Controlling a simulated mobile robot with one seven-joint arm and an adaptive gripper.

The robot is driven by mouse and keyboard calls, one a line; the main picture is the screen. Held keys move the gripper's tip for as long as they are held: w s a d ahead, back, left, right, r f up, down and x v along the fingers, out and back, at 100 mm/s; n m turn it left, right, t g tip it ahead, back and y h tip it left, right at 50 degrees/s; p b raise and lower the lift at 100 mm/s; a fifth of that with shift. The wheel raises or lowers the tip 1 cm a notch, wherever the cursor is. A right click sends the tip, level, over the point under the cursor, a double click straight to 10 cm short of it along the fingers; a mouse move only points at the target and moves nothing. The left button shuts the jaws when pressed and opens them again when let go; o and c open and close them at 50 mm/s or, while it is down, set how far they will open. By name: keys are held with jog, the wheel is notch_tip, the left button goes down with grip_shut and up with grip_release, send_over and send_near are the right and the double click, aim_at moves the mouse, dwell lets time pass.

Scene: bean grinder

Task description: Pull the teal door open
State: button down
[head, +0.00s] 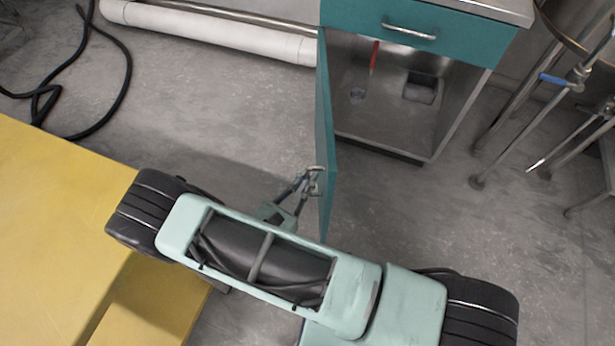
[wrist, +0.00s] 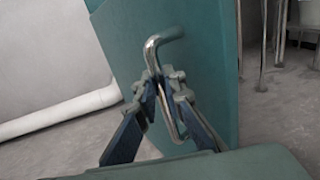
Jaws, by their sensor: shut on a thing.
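The teal door (head: 324,135) hangs on the left side of the cabinet and stands swung wide open, seen nearly edge-on in the head view. In the wrist view the teal door (wrist: 205,60) fills the middle. Its bent metal handle (wrist: 163,42) shows there, with its lower part between the fingers. My gripper (wrist: 165,88) is shut on the handle. In the head view my gripper (head: 314,182) is at the door's outer face, near its free edge. My arm hides part of the floor below the door.
The cabinet interior (head: 390,95) is exposed, with a red object (head: 374,56) inside. A teal drawer (head: 420,32) above is shut. A yellow block (head: 60,230) stands at left, a white pipe (head: 210,30) behind, and metal stand legs (head: 530,120) at right. Floor left of the door is clear.

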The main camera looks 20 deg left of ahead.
jog(key=shift+w, duration=0.1)
jog(key=c, duration=2)
grip_release()
jog(key=v, duration=1.2)
